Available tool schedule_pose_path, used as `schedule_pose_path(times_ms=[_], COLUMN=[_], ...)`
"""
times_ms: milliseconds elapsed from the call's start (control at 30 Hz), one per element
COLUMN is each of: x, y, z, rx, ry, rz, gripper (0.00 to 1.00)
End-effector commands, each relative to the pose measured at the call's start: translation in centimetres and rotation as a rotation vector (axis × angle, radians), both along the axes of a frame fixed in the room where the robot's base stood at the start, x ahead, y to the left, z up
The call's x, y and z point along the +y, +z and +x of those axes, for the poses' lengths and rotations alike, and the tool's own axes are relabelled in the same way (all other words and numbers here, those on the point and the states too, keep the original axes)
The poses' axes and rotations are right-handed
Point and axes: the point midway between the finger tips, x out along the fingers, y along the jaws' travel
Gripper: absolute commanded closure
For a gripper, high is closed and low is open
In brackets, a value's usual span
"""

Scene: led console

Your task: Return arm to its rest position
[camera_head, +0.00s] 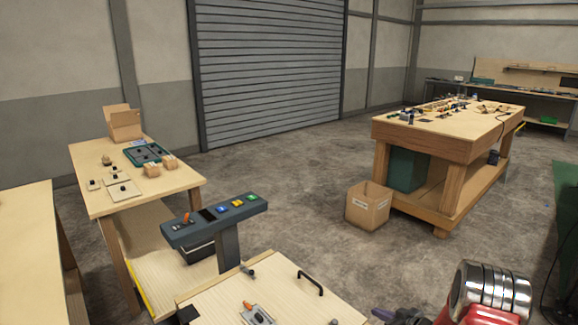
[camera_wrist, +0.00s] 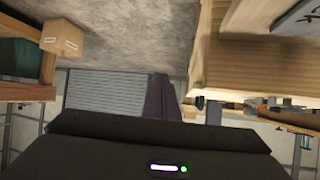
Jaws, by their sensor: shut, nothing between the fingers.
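My arm shows at the lower right of the head view as red and silver parts (camera_head: 490,290). My gripper (camera_head: 380,314) is partly in frame beside it, at the bottom edge. In the wrist view, my gripper (camera_wrist: 161,82) shows as dark, narrow fingers shut together beyond a black housing, with nothing between them. The console (camera_head: 215,220) is a grey panel on a post, left of my arm and apart from it. It has blue, yellow and green buttons, a dark display and an orange-handled switch.
A wooden panel (camera_head: 290,300) with a black handle lies in front. A table (camera_head: 150,190) stands left, a workbench (camera_head: 450,150) right. A cardboard box (camera_head: 368,205) is on the floor. The wrist view is upside down. Open concrete floor (camera_head: 290,165) lies in the middle.

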Motion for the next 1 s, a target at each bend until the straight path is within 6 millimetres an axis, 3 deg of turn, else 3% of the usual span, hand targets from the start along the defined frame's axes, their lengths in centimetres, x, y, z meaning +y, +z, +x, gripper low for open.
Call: schedule_pose_path(times_ms=[167, 467, 733, 1000], x=[-4.0, -8.0, -8.5, -6.9], y=[-1.0, 2.6, 7.5, 12.6], z=[-1.6, -5.8, -10.4, -15.3], rx=[0.123, 0.322, 0.472, 0.596], ry=[-0.152, -0.357, -0.477, -0.554], rz=[-0.131, -0.303, -0.379, -0.404], gripper=[1.0, 1.0, 1.0, 1.0])
